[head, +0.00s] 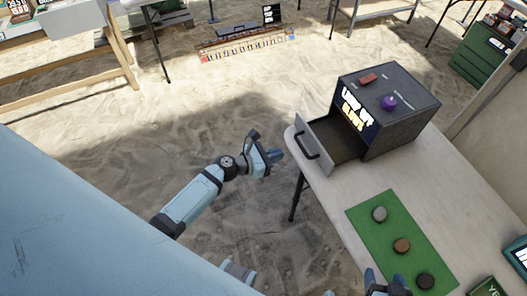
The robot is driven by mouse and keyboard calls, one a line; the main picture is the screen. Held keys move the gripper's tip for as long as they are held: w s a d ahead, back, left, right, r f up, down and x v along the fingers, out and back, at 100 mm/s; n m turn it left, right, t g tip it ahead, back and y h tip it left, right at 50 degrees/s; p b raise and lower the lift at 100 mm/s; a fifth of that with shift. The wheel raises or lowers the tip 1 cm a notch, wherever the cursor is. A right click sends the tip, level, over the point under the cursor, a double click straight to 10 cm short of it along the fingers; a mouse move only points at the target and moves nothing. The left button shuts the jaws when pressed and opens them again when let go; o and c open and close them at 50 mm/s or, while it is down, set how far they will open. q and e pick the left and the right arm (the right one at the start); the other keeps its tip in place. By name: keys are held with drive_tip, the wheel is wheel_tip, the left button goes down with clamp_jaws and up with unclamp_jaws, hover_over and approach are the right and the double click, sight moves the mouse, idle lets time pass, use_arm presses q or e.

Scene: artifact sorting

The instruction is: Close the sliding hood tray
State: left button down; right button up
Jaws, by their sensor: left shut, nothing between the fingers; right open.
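A dark grey box (405,125) with a lit front screen stands on the pale table. Its sliding tray (318,128) is pulled out toward the left, and its inside looks empty. A black handle (306,146) is on the tray's front. My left gripper (270,155) is shut and empty, just left of the handle and apart from it, beyond the table's edge. My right gripper (385,284) is open at the bottom edge, near the green mat, and partly cut off by the frame.
A green mat (388,222) carries three round pieces, grey, brown and black. A reddish block (367,78) and a purple piece (389,102) sit on the box top. Bare table (455,200) lies right of the mat. Screens stand at the lower right.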

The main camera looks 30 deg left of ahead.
use_arm(q)
approach(313, 143)
drive_tip(key=w+d+f, duration=0.2)
drive_tip(key=shift+w+f, duration=0.3)
drive_tip(key=shift+w, duration=0.05)
use_arm(e)
drive_tip(key=shift+s+a+f, duration=0.1)
drive_tip(key=shift+f, duration=0.05)
use_arm(q)
drive_tip(key=shift+a, duration=0.1)
